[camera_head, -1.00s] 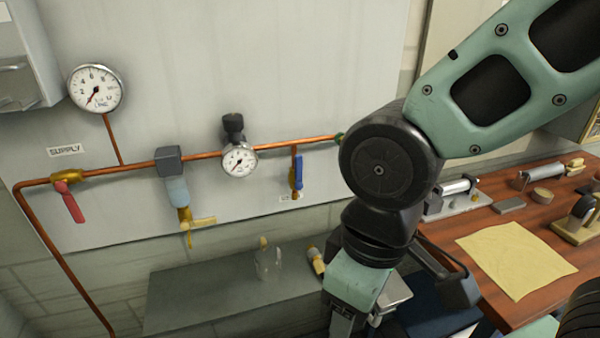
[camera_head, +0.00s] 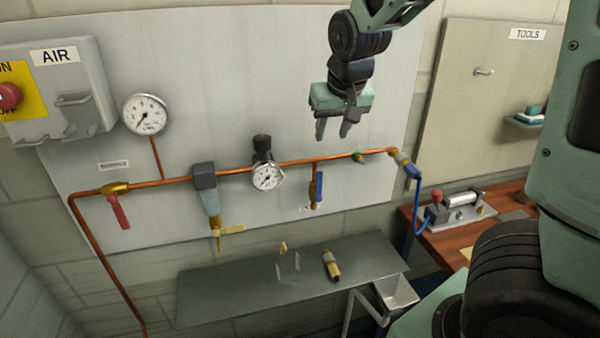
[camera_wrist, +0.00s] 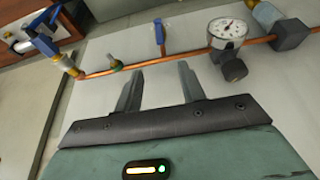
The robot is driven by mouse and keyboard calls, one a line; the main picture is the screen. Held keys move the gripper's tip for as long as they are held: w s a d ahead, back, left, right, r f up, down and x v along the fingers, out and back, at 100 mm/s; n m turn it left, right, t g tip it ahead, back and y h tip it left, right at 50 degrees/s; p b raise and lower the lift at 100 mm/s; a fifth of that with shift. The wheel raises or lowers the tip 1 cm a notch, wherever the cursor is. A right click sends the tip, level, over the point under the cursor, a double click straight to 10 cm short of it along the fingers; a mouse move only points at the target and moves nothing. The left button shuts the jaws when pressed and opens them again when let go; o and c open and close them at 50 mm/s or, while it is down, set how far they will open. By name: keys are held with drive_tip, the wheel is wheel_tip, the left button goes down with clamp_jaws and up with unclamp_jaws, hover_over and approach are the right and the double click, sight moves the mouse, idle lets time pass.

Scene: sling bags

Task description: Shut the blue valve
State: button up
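The blue valve (camera_head: 318,187) has a blue lever hanging straight down on a short copper branch below the main pipe. It also shows in the wrist view (camera_wrist: 159,32), beyond my fingers. My gripper (camera_head: 332,130) is in front of the wall panel, above the copper pipe and a little right of the blue valve in the head view. Its two fingers are apart with nothing between them, and they point down. They appear clear of the valve. The wrist view shows my gripper (camera_wrist: 158,85) open and empty, its fingers pointing toward the pipe.
A red-handled valve (camera_head: 118,211), a regulator gauge (camera_head: 267,176) and a filter with a yellow tag (camera_head: 207,190) sit along the pipe. A blue hose (camera_head: 411,200) hangs at its right end. A grey shelf (camera_head: 215,295) lies below.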

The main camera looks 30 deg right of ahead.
sight(320, 176)
drive_tip(key=x, duration=1.7)
drive_tip(key=shift+d+f+b, duration=0.1)
drive_tip(key=shift+f+b, duration=0.05)
drive_tip(key=shift+b, duration=0.2)
clamp_jaws()
drive_tip(key=shift+f, duration=0.1)
